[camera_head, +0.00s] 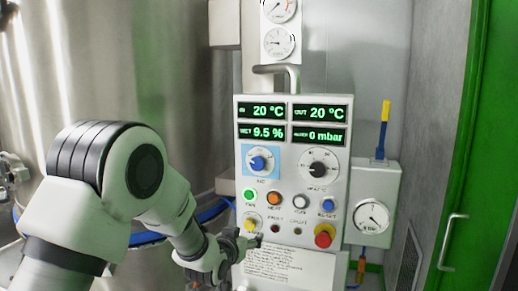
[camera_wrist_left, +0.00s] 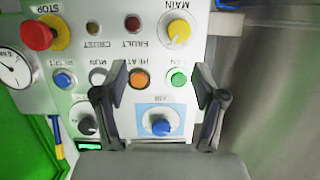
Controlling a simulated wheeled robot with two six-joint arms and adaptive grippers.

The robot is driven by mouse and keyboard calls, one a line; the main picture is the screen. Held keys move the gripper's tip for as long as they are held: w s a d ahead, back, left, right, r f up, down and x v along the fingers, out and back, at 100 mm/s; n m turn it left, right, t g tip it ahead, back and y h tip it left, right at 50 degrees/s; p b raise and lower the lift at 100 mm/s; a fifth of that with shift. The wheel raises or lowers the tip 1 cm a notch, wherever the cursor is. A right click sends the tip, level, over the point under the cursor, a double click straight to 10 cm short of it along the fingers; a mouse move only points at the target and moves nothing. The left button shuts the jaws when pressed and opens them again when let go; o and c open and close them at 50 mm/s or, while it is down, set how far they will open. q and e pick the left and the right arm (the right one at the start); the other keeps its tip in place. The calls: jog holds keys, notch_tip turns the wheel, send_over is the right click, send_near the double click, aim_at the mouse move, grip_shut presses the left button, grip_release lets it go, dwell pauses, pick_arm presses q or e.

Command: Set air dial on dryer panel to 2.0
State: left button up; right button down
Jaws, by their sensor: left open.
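The air dial (camera_head: 258,163) is a blue knob on a light-blue square at the upper left of the dryer panel (camera_head: 243,122). Its pointer direction is too small to read surely. The dial also shows in the left wrist view (camera_wrist_left: 161,127), upside down, low in the picture between the two fingers. My left gripper (camera_head: 251,241) is open and empty, in front of the panel's lower left, below the dial in the head view and near the yellow main switch (camera_head: 248,225). The fingers are apart from the dial. My right gripper is not in view.
A black heat dial (camera_head: 318,168) sits right of the air dial. Green, orange, white and blue buttons lie below, with a red stop knob (camera_head: 324,235) lower right. Displays (camera_head: 320,112) are above. A pressure gauge (camera_head: 371,217) and green door frame (camera_head: 480,120) stand right.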

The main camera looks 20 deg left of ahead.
aim_at(256, 165)
pick_arm(q)
notch_tip(256, 165, up, 17)
jog(key=w+t+p, duration=0.1)
jog(key=w+t, duration=0.1)
jog(key=t, duration=0.1)
jog(key=w+p, duration=0.3)
jog(key=w, duration=0.4)
jog(key=shift+w+a+f, duration=0.1)
jog(key=shift+w+f, duration=0.05)
jog(key=shift+w, duration=0.5)
jog(key=shift+c, duration=0.7)
jog(key=shift+f, duration=0.1)
jog(key=c, duration=1)
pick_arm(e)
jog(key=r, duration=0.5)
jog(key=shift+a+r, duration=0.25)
